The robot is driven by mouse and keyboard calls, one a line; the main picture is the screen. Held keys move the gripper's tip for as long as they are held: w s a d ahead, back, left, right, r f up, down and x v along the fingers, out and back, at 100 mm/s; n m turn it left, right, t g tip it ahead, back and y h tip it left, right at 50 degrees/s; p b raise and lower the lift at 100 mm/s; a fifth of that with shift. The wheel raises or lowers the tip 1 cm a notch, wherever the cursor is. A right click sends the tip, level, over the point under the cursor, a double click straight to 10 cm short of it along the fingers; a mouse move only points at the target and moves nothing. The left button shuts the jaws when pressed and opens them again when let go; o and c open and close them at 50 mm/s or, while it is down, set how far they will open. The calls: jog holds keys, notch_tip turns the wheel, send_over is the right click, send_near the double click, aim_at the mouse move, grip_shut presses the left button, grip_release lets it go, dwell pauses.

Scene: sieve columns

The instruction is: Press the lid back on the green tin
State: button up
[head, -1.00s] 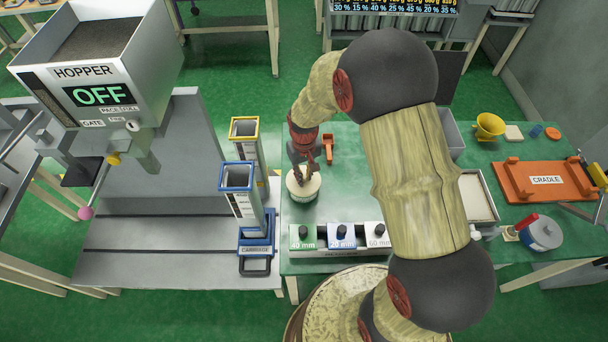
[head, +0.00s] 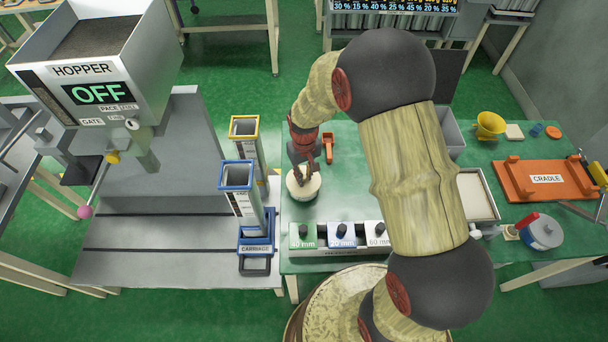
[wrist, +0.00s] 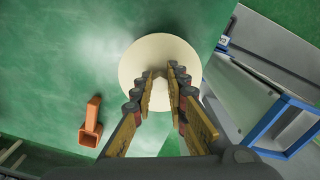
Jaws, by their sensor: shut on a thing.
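A round cream lid (head: 303,188) is at the left part of the green bench; it also shows in the wrist view (wrist: 143,62) as a pale disc from above. My gripper (head: 304,172) points down over it, with its fingertips at the middle of the disc in the wrist view (wrist: 160,78). The fingers are shut on the lid, likely at its centre, though the grip point is partly hidden by the fingers. I make out no green tin wall under the lid, so I cannot tell how it is seated.
An orange scoop-like piece (head: 327,148) lies behind the lid. A rack of labelled blocks (head: 342,236) stands in front. The blue-rimmed column (head: 237,178) and yellow-rimmed column (head: 244,128) stand close left. An orange cradle (head: 545,181) is far right.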

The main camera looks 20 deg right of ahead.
jog(key=o, duration=0.9)
jog(key=shift+o, duration=0.9)
jog(key=shift+o, duration=1.4)
jog(key=shift+r, duration=0.15)
jog(key=shift+r+p, duration=2.55)
jog(key=shift+r, duration=0.85)
jog(key=shift+c, duration=0.8)
